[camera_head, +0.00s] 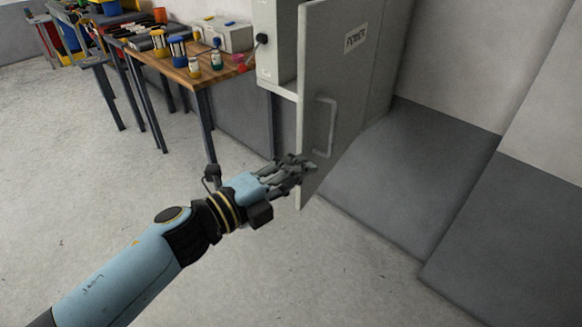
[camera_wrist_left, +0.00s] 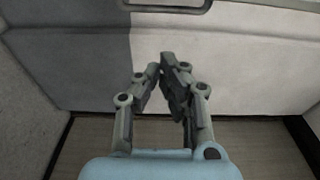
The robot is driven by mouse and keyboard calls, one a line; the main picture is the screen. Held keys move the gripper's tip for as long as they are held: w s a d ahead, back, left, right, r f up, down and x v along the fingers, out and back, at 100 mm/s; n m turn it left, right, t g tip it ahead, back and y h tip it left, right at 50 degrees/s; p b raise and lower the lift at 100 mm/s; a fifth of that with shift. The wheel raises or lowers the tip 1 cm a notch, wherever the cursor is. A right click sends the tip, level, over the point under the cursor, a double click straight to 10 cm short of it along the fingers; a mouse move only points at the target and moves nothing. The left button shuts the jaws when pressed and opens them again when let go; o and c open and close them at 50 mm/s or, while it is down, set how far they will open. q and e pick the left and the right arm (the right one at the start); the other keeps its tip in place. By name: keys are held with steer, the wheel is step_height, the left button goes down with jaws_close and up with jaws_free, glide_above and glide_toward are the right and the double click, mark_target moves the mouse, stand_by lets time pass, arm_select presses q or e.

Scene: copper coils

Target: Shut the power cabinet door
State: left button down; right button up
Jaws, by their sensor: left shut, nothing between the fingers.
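The power cabinet (camera_head: 278,40) is grey and stands against the back wall. Its door (camera_head: 345,85) stands open, swung out towards me, with a "POWER" label and a bar handle (camera_head: 326,128) on the face I see. My left gripper (camera_head: 309,165) is shut and empty at the lower part of the door, below the handle. In the left wrist view its fingers (camera_wrist_left: 165,70) lie in front of the door panel (camera_wrist_left: 215,65), with the handle (camera_wrist_left: 165,5) at the top edge. I cannot tell whether the fingertips touch the door. My right gripper is not in view.
A wooden workbench (camera_head: 205,78) with coils of wire, small jars and a white box (camera_head: 228,36) stands left of the cabinet. More stands with coloured bins are behind it. Grey wall panels (camera_head: 420,190) are to the right. The floor (camera_head: 70,190) at the left is clear.

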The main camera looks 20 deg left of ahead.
mark_target(306, 148)
arm_select(q)
steer(key=w, duration=0.4)
steer(key=w+a, duration=0.1)
steer(key=w, duration=0.1)
steer(key=shift+w, duration=0.3)
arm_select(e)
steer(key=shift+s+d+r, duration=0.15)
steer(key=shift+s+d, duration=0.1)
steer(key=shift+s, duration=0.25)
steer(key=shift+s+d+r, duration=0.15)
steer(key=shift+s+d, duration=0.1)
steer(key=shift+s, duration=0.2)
arm_select(q)
steer(key=shift+a, duration=0.1)
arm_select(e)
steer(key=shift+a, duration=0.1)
